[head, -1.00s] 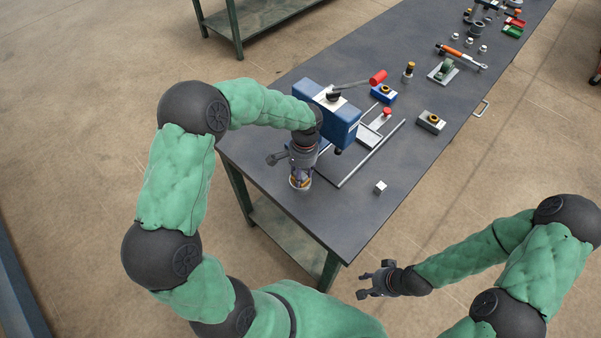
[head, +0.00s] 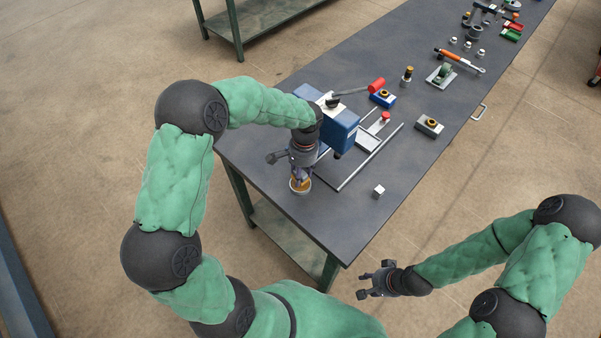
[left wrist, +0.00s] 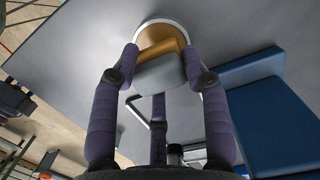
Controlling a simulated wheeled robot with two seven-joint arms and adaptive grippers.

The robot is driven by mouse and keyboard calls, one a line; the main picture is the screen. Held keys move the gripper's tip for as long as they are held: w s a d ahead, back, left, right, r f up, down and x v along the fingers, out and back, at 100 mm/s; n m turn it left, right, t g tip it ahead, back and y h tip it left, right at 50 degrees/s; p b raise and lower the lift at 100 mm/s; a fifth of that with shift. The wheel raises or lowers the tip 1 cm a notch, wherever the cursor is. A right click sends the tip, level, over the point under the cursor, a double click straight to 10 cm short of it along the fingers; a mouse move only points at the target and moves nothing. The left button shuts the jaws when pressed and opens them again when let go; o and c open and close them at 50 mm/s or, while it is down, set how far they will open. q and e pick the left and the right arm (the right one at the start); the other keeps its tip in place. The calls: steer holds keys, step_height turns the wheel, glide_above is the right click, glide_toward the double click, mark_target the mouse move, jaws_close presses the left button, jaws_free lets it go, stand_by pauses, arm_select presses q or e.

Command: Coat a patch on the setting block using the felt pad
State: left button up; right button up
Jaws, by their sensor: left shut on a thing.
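My left gripper (head: 301,176) points down at the near left end of the table and is shut on the felt pad (left wrist: 160,72). In the left wrist view the pad shows a grey block with a tan part beyond it, between the fingers. A round amber dish (head: 300,187) with a pale rim is right below the fingertips. I cannot tell if the pad touches it. A small silver cube (head: 379,191) sits on the table to the right; I cannot tell whether it is the setting block. My right gripper (head: 368,281) is open and empty, off the table's front edge.
A blue machine (head: 341,130) with a red-tipped lever stands just behind my left gripper. Metal rails (head: 370,158) extend beside it. A grey ringed block (head: 429,126), a blue block (head: 383,98) and several tools stand farther back. The table (head: 340,220) is clear around the silver cube.

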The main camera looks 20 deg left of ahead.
arm_select(q)
steer(key=shift+r+p, duration=1.3)
steer(key=shift+r, duration=0.75)
steer(key=d+f+n+b, duration=0.2)
steer(key=f, duration=0.1)
steer(key=d+f+n+b, duration=0.1)
steer(key=f+b, duration=0.1)
steer(key=shift+s+d, duration=0.1)
steer(key=shift+d, duration=0.2)
steer(key=shift+d+f+n, duration=0.1)
steer(key=shift+d+n, duration=0.15)
steer(key=shift+n, duration=0.15)
steer(key=shift+d+f, duration=0.1)
